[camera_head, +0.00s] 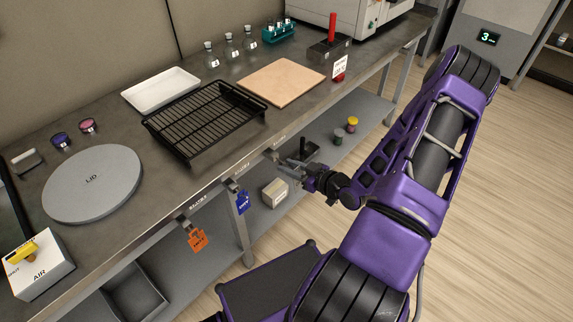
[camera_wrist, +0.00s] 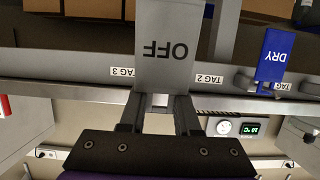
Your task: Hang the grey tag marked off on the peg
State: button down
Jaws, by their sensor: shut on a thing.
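The grey tag marked OFF (camera_wrist: 170,45) is held in my gripper (camera_wrist: 160,100), which is shut on its narrow end. The lettering is upside down in the wrist view. In the head view my gripper (camera_head: 289,163) is just in front of the bench's front edge, right of the blue tag (camera_head: 242,202). I cannot make out the grey tag clearly there. The blue tag, marked DRY, hangs from the front edge and shows at right in the wrist view (camera_wrist: 271,55). The peg under the grey tag is hidden or too small to tell. TAG 3 and TAG 2 labels flank the grey tag.
An orange tag (camera_head: 197,239) hangs farther left along the edge. On the bench (camera_head: 205,175) are a black rack (camera_head: 205,115), a round LID (camera_head: 92,182) and a tan board (camera_head: 282,81). A small box (camera_head: 274,192) sits on the lower shelf below my gripper.

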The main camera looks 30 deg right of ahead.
jog(key=shift+f+v, duration=0.25)
jog(key=shift+v, duration=0.75)
jog(key=shift+f+v, duration=0.2)
jog(key=shift+v, duration=0.75)
jog(key=shift+s, duration=0.1)
